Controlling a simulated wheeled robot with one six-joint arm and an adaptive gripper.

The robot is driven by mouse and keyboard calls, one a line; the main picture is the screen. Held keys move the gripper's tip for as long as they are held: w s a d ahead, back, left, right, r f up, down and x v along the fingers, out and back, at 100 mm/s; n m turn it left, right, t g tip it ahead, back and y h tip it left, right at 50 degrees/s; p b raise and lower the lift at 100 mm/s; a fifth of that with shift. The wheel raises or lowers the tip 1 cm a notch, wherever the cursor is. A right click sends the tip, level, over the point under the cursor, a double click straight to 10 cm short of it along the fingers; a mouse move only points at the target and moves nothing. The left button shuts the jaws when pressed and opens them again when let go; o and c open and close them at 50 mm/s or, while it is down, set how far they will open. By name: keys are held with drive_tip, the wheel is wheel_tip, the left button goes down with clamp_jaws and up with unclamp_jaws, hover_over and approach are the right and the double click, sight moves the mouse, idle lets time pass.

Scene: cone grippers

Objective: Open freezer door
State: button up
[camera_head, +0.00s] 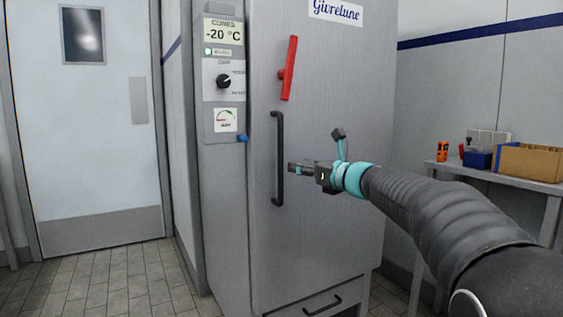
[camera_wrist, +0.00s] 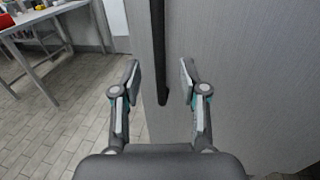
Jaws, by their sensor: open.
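The freezer door (camera_head: 340,130) is a tall grey panel and looks closed. A long black vertical handle (camera_head: 279,160) is on its left side, and a red lever (camera_head: 289,68), slightly tilted, is above it. My gripper (camera_head: 293,169) is just right of the black handle at its middle height in the head view. In the wrist view my gripper (camera_wrist: 160,82) is open, with its fingers apart. The lower end of the black handle (camera_wrist: 158,60) appears between the fingers there, apart from both. Whether the handle lies within finger depth is unclear.
A control panel (camera_head: 223,80) showing -20 °C, with a black knob, is left of the door. A drawer handle (camera_head: 322,305) is below. A table (camera_head: 500,178) with boxes stands at the right. A white room door (camera_head: 85,120) is at the left. The tiled floor in front is clear.

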drive_tip(key=p+x, duration=0.1)
drive_tip(key=x, duration=0.7)
drive_tip(key=shift+w+a, duration=0.25)
drive_tip(key=shift+a, duration=0.05)
clamp_jaws()
